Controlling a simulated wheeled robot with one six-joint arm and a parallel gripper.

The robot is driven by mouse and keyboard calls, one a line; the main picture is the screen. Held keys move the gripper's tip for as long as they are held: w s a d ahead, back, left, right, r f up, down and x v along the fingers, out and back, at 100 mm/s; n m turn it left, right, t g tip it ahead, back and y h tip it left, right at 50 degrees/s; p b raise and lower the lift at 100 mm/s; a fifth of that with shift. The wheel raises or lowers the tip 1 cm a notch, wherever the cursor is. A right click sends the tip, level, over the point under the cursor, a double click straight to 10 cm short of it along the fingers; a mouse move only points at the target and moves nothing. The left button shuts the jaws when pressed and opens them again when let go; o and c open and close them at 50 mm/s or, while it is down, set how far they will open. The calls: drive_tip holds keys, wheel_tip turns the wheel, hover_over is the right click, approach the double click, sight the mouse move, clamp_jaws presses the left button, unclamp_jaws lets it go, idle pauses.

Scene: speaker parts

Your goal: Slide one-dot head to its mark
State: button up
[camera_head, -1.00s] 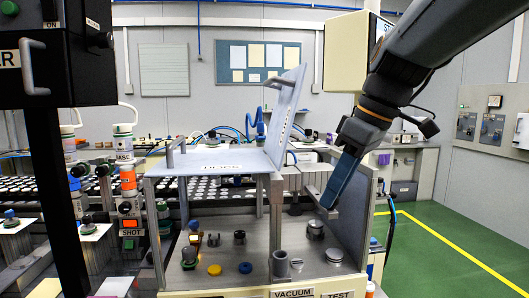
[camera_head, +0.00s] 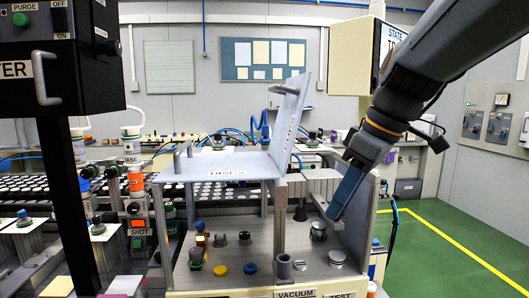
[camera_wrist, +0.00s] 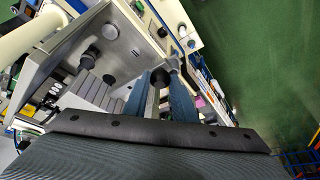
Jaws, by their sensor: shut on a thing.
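My gripper (camera_head: 334,214) reaches down at the right side of the open-fronted test bench (camera_head: 232,255). In the wrist view my gripper (camera_wrist: 163,84) has its two blue fingers closed around a dark round-ended piece (camera_wrist: 160,77), likely the head; no dot can be made out. In the head view the fingers hide that piece. I cannot make out the mark.
A grey lid (camera_head: 287,115) stands tilted up above the bench. The bench's right side wall (camera_head: 362,225) is close beside my gripper. A yellow disc (camera_head: 221,269) and a blue disc (camera_head: 250,268) lie at the front left. Green floor is open to the right.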

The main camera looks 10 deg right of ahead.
drive_tip(key=shift+s+p, duration=0.85)
drive_tip(key=shift+p, duration=0.7)
drive_tip(key=o, duration=1.1)
